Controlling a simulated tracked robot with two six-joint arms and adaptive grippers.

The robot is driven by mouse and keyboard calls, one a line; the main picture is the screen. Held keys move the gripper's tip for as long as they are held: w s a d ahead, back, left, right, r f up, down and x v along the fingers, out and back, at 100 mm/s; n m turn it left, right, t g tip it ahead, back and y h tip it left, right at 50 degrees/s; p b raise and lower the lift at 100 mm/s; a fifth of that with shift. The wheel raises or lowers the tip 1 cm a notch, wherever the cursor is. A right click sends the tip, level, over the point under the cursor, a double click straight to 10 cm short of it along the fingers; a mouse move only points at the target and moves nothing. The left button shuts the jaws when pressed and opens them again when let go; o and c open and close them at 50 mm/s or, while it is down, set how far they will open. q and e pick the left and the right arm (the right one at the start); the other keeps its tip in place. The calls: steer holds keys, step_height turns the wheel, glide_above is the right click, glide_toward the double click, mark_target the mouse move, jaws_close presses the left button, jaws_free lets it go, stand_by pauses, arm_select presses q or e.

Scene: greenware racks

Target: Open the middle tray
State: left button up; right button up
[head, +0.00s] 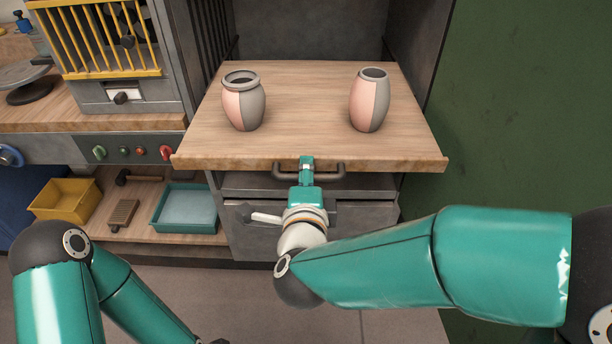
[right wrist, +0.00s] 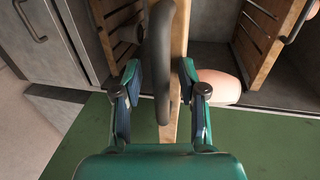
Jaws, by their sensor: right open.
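A wooden tray (head: 300,120) stands out from the rack in the head view, with a dark bar handle (head: 340,169) on its front edge. In the right wrist view the handle (right wrist: 160,60) and the tray's edge (right wrist: 180,30) run between the fingers. My right gripper (head: 307,160) is open at the middle of the handle, a finger on either side. I cannot tell whether the fingers touch it. Two pink-and-grey vases, a left one (head: 244,105) and a right one (head: 369,102), stand upright on the tray. My left gripper is out of view.
Grey drawers (head: 355,222) lie below the tray. At the left are a yellow bin (head: 65,200), a teal tray (head: 185,208) and a control panel (head: 130,151). A green wall (head: 520,110) borders the right. Other wooden slatted boards (right wrist: 265,30) show in the right wrist view.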

steer(key=v, duration=0.7)
steer(key=shift+s, duration=0.2)
stand_by(0.4)
